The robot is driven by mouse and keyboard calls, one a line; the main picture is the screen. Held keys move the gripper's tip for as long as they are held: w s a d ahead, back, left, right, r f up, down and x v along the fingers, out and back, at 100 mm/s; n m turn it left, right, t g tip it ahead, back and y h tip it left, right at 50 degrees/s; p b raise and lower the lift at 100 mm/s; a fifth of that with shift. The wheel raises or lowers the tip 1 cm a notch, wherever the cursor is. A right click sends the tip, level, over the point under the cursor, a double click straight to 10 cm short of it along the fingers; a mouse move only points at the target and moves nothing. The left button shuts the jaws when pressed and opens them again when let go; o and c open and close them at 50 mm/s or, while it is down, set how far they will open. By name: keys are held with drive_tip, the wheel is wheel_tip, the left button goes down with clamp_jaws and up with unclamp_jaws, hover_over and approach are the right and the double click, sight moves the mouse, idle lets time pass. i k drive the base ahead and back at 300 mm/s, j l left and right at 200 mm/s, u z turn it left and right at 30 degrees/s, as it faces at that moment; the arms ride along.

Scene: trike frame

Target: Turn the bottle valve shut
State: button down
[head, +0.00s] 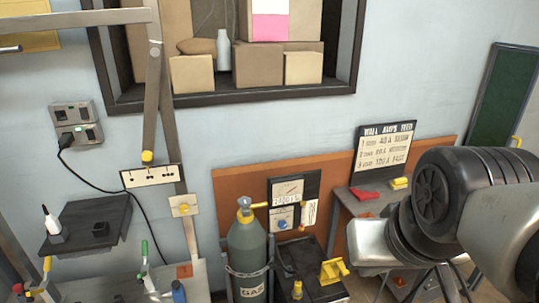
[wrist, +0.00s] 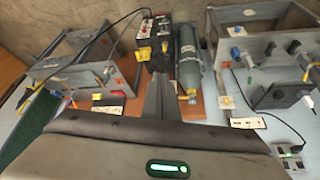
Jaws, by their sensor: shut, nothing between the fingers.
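The gas bottle (head: 247,262) is a grey-green cylinder marked GAS, standing upright against the wall in the head view. Its yellow valve (head: 243,203) is at the top, with a yellow part pointing right. In the wrist view the scene is turned over; the bottle (wrist: 187,65) is upper middle, with the yellow valve (wrist: 190,97) at its lower end. My gripper (wrist: 157,85) is shut and empty, its fingers appearing left of the valve in the picture; I see no contact. The head view shows my arm at right, but not clearly the fingers.
A dark machine (head: 312,275) with yellow parts stands right of the bottle. A panel with a gauge (head: 290,200) hangs behind it. Work tables stand on both sides, the right one (head: 372,205) beneath a sign. A black cable (head: 110,190) hangs at left.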

sight(244, 201)
drive_tip(key=i+j+u, duration=0.15)
drive_tip(key=i+u, duration=0.15)
drive_tip(key=i, duration=0.15)
drive_tip(key=i+u, duration=0.3)
drive_tip(key=i, duration=0.15)
